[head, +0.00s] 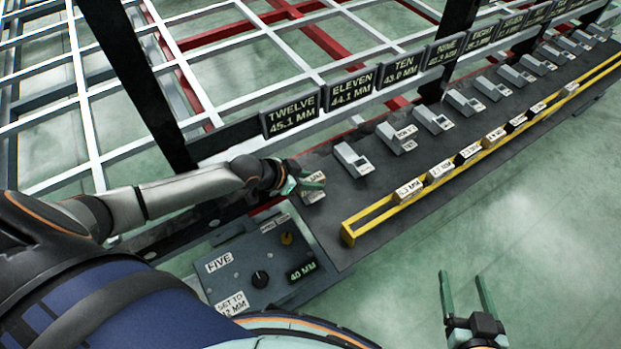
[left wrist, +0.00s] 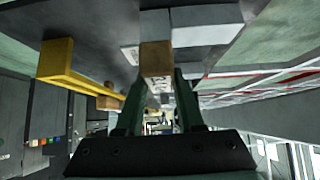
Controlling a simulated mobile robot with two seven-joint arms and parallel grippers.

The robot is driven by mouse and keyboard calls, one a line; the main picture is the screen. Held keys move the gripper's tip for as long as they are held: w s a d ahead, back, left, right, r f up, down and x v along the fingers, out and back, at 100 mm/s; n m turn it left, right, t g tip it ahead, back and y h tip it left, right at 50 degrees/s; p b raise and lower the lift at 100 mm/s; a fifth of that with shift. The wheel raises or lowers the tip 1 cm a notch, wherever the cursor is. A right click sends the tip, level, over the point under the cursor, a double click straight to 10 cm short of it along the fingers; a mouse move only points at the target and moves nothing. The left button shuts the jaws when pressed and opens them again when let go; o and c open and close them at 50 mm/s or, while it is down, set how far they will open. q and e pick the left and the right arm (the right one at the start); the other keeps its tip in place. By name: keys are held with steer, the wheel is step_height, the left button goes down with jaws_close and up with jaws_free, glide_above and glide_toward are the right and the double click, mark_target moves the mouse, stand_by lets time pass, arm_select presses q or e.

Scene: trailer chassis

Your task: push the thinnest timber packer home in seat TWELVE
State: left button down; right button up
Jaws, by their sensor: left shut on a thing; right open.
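The sign TWELVE, 45.1 MM (head: 292,115), stands at the left end of the row. Below it, my left gripper (head: 303,184) is at the nearest grey seat (head: 313,197) of the dark bench. In the left wrist view the left gripper (left wrist: 160,105) is shut on a timber packer (left wrist: 156,60), whose far end meets or overlaps the grey seat block (left wrist: 205,30). I cannot tell how deep it sits, and its size marking is not legible. My right gripper (head: 466,298) is open and empty, over the floor at lower right.
A yellow rack (head: 375,220) along the bench's front holds several labelled timber packers (head: 410,190). More grey seats (head: 352,159) run to the upper right under signs. A control box (head: 255,262) reading 40 MM stands by the bench's near end. Green floor at lower right is clear.

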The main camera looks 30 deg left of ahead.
arm_select(q)
steer(key=shift+f, duration=0.2)
arm_select(e)
steer(key=shift+f, duration=0.15)
arm_select(q)
steer(key=shift+c, duration=2.2)
jaws_free()
steer(key=p+v, duration=0.5)
steer(key=v, duration=0.7)
steer(key=shift+a+r, duration=0.15)
steer(key=shift+r, duration=0.1)
arm_select(e)
step_height(320, 180, up, 5)
arm_select(q)
steer(key=shift+s, duration=0.15)
